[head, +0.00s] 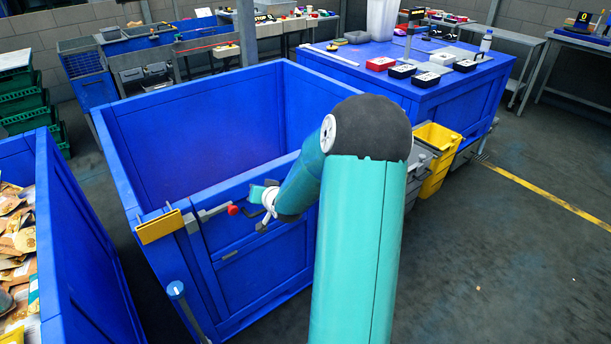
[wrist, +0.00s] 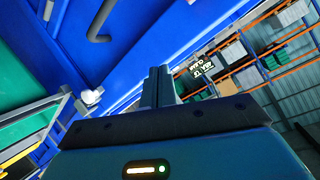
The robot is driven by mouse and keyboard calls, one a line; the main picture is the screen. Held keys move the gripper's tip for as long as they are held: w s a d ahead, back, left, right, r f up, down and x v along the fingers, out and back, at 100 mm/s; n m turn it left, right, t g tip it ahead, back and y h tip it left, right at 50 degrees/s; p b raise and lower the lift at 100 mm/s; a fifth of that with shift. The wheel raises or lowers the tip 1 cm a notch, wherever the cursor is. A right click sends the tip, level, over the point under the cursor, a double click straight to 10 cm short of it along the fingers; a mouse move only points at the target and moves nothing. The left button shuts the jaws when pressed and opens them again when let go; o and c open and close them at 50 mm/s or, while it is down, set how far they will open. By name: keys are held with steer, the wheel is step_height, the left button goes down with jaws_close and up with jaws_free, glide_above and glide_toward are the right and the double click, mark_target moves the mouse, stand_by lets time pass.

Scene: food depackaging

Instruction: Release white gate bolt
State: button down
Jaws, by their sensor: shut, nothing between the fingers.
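A blue crate (head: 225,262) has a gate in its near side. A grey bolt bar with a red knob (head: 232,210) lies across the top of that gate. In the wrist view a white rounded knob (wrist: 92,97) shows at the left, against the blue wall. My gripper (head: 264,193) is at the gate's top edge, right of the red knob; its fingers (wrist: 160,74) are shut and empty. The white knob is apart from the fingers in the wrist view. My arm and wrist hide part of the gate in the head view.
A dark hook (wrist: 97,22) sticks out from the blue wall. A yellow plate (head: 160,227) is on the crate's near left corner. Another blue bin (head: 85,250) with packets stands at left. A blue worktable (head: 470,92) stands behind at right. Floor at right is clear.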

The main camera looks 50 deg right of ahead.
steer(key=s+d+f+m+t+h, duration=0.1)
steer(key=s+d+m+h, duration=0.3)
steer(key=d, duration=0.5)
steer(key=s+d+f+m+t+h, duration=0.2)
steer(key=s+d+f+m+h, duration=0.2)
steer(key=s+d+m, duration=0.3)
steer(key=shift+s+d+f+m+h, duration=0.3)
steer(key=shift+s+d, duration=0.2)
steer(key=shift+d, duration=0.35)
steer(key=w+d, duration=0.3)
steer(key=w, duration=0.6)
steer(key=shift+f, duration=0.15)
steer(key=shift+d, duration=0.1)
